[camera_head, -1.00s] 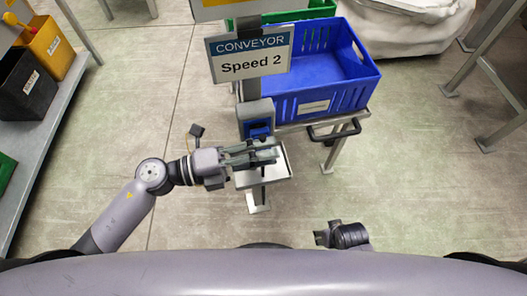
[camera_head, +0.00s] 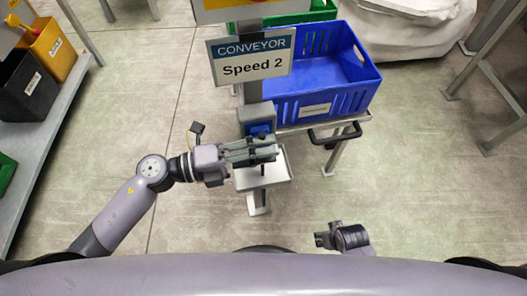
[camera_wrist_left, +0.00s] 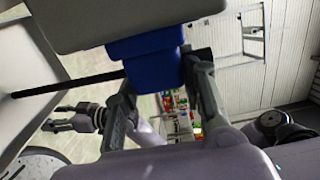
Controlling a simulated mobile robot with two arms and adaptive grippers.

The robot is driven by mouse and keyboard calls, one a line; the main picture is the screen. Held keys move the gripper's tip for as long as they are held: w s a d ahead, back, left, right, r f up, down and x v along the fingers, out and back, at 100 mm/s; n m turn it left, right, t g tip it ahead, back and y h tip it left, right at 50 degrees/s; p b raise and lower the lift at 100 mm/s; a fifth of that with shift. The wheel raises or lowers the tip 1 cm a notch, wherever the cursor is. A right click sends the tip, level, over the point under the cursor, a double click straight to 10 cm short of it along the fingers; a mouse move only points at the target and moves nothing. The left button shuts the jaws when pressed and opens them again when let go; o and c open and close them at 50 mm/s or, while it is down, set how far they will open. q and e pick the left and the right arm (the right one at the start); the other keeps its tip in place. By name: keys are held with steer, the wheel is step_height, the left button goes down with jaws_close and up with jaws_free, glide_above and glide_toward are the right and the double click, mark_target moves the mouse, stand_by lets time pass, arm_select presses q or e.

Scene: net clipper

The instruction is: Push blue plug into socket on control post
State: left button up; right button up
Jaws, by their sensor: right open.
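The blue plug (camera_head: 259,129) is at the grey socket housing (camera_head: 256,112) on the control post, below the Conveyor Speed 2 sign. In the left wrist view the blue plug (camera_wrist_left: 152,62) sits directly against the grey housing (camera_wrist_left: 130,20). My left gripper (camera_head: 268,150) is at the plug's near side. In the left wrist view its two fingers (camera_wrist_left: 165,80) are apart, their tips at the plug's sides. I cannot tell whether they clamp it. How deep the plug sits is hidden. My right gripper (camera_head: 321,240) is open and empty near my base, away from the post.
A blue crate (camera_head: 335,101) stands behind right on a trolley with a black handle (camera_head: 335,133). A shelf with bins (camera_head: 51,47) is at left.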

arm_select(q)
steer(key=o, duration=0.5)
steer(key=v, duration=1.2)
stand_by(0.5)
